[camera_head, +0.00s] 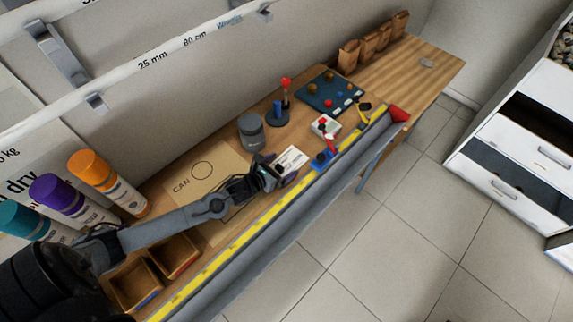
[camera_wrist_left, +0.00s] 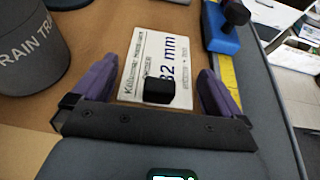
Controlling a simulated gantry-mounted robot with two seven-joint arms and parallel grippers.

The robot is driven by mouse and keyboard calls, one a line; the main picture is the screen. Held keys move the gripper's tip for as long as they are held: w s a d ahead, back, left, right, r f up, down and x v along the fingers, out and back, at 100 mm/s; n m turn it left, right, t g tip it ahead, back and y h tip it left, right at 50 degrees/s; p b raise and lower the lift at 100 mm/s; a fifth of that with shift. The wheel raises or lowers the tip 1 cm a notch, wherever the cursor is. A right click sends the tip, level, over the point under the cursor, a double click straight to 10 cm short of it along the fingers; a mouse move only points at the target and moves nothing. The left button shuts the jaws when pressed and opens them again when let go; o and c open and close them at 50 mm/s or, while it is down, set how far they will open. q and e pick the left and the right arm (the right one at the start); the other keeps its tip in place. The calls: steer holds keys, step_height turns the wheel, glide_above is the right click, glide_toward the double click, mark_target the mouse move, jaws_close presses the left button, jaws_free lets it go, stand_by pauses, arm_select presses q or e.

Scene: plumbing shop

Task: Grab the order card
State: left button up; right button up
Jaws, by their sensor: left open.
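The order card (camera_head: 291,158), a white card with dark print, lies on the wooden workbench (camera_head: 420,72). In the left wrist view the card (camera_wrist_left: 180,50) shows "32 mm" in large blue print. My left gripper (camera_head: 279,174) is at the card's near side. In the left wrist view its purple fingers (camera_wrist_left: 152,80) are apart, one at each side of the card's near end, with nothing gripped. Whether the fingers touch the card or bench, I cannot tell. My right gripper is not in view.
A grey tub (camera_head: 251,131) stands left of the card, and a blue tool (camera_head: 322,160) lies to its right. A yellow measuring strip (camera_head: 250,236) runs along the bench's front edge. Spray cans (camera_head: 108,182) and small wooden bins (camera_head: 136,285) are at the left.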

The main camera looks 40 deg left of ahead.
arm_select(q)
steer(key=c, duration=0.8)
steer(key=shift+o, duration=0.2)
